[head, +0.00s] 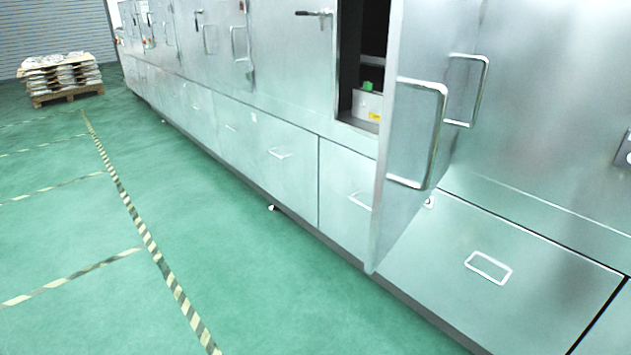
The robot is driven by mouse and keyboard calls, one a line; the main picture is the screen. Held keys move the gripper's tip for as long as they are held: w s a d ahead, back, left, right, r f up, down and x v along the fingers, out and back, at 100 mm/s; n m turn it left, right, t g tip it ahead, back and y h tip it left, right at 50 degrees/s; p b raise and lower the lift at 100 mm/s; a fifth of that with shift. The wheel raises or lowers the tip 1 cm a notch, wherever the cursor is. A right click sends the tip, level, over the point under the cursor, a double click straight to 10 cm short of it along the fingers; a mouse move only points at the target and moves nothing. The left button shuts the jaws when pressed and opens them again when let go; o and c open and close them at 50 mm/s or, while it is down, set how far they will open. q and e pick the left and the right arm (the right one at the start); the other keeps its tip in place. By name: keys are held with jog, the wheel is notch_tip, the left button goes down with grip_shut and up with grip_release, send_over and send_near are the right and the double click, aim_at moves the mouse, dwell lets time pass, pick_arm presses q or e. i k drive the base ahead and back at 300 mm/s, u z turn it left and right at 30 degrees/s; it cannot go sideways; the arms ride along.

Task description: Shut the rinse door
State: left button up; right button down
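A tall metal door (390,180) stands open in the head view, swung out from the long stainless-steel machine. It has a U-shaped bar handle (438,135) on its face. I cannot read a label that marks it as the rinse door. To its left is the dark opening (348,70), with a pale box (367,105) with yellow and green parts inside. The door hides part of the opening. Neither of my grippers shows in the head view.
The machine front (230,120) runs to the far left with shut doors and lower panels. Green floor (90,230) with striped tape (135,220) is clear in front.

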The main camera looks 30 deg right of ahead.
aim_at(431, 45)
jog(key=u, duration=0.15)
jog(key=i, duration=1.05)
jog(key=z, duration=0.15)
